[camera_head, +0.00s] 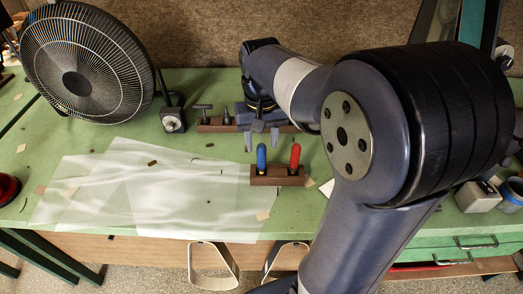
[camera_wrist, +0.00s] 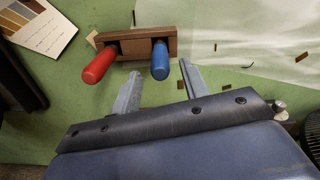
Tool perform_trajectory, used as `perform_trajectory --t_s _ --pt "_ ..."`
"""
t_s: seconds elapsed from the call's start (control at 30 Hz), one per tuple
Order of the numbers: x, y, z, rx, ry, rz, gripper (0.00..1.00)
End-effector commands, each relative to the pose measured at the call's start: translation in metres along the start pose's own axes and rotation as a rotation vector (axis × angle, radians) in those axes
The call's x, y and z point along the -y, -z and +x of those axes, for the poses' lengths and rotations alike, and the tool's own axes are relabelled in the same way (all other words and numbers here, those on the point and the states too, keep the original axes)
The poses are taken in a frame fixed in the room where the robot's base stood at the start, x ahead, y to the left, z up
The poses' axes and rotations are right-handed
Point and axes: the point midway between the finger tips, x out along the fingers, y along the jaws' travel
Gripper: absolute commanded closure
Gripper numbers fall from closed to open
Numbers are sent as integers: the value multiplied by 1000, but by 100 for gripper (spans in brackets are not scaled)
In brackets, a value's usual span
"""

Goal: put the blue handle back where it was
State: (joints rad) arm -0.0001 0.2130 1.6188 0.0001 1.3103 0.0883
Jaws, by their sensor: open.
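The blue handle (camera_head: 261,157) stands upright in the left part of a small brown wooden block (camera_head: 278,181) at the front of the green bench. The red handle (camera_head: 295,155) stands in the same block, to its right. My gripper (camera_head: 262,141) is open and empty, just behind and above the blue handle, with its two fingers pointing down. In the wrist view the blue handle (camera_wrist: 160,62) shows between the open fingertips (camera_wrist: 160,73), nearer the right finger, and the red handle (camera_wrist: 99,66) lies outside the left finger. Contact with the blue handle cannot be told.
A second wooden rack (camera_head: 214,125) with upright tools stands behind my gripper. A black fan (camera_head: 84,62) and a small dial box (camera_head: 173,121) stand at the left. Translucent sheets (camera_head: 150,190) with small scraps cover the front left of the bench.

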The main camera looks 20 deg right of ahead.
Motion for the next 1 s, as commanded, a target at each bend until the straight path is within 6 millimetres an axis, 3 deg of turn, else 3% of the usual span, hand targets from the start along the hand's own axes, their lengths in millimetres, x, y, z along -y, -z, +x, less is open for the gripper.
perform_trajectory --t_s 0.2,0.4,1.0 --pt "0 0 -45 -3 0 0 57" --pt "0 0 -65 -1 0 0 57" --pt "0 0 -68 0 0 0 57"
